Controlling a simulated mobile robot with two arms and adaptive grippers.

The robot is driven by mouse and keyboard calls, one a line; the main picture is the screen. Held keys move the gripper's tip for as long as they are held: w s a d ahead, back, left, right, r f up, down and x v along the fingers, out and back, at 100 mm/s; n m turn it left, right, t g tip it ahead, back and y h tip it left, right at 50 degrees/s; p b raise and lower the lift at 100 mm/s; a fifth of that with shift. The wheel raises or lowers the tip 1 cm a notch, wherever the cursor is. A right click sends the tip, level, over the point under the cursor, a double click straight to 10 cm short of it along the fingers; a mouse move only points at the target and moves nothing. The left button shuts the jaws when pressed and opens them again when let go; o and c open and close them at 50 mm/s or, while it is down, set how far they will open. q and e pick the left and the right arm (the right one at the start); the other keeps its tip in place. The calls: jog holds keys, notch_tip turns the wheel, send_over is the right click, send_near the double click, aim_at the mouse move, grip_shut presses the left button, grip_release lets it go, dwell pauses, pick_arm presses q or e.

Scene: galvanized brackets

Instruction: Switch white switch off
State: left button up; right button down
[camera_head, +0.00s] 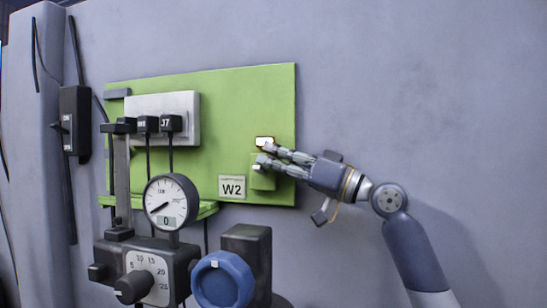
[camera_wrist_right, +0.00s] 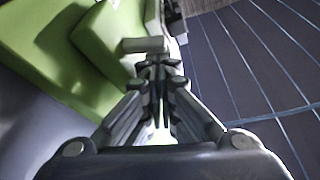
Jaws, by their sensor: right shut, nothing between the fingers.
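The white switch (camera_head: 257,168) is a small pale lever on a green box (camera_head: 262,183) at the lower right of the green panel. In the right wrist view, a pale grey-white bar (camera_wrist_right: 145,45), seemingly the switch lever, lies just beyond the fingertips. My right gripper (camera_head: 268,154) reaches in from the right, its fingers shut with nothing between them. The fingertips (camera_wrist_right: 160,65) are very close to the lever; I cannot tell whether they touch it. A small indicator (camera_head: 264,142) with a bright face and reddish-brown rim sits above the switch. My left gripper is not in view.
The green panel (camera_head: 235,100) is on a grey wall (camera_head: 400,70). A W2 label (camera_head: 232,187), a round gauge (camera_head: 171,202), a blue knob (camera_head: 222,280) and a dialed black box (camera_head: 147,275) lie left of and below the switch. The wall to the right is bare.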

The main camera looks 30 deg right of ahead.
jog(key=shift+s+n+y+b, duration=0.1)
jog(key=shift+n+y+b, duration=0.3)
jog(key=shift+n, duration=0.5)
jog(key=shift+s+a+f+n+g+y+b, duration=0.15)
jog(key=shift+n+g+y+b, duration=0.2)
jog(key=shift+n, duration=0.45)
jog(key=n+b, duration=0.1)
jog(key=n+g+y+b, duration=0.1)
jog(key=f+n+b, duration=0.1)
jog(key=n, duration=0.1)
jog(key=shift+s+a, duration=0.2)
jog(key=shift+a, duration=0.15)
jog(key=shift+f, duration=0.1)
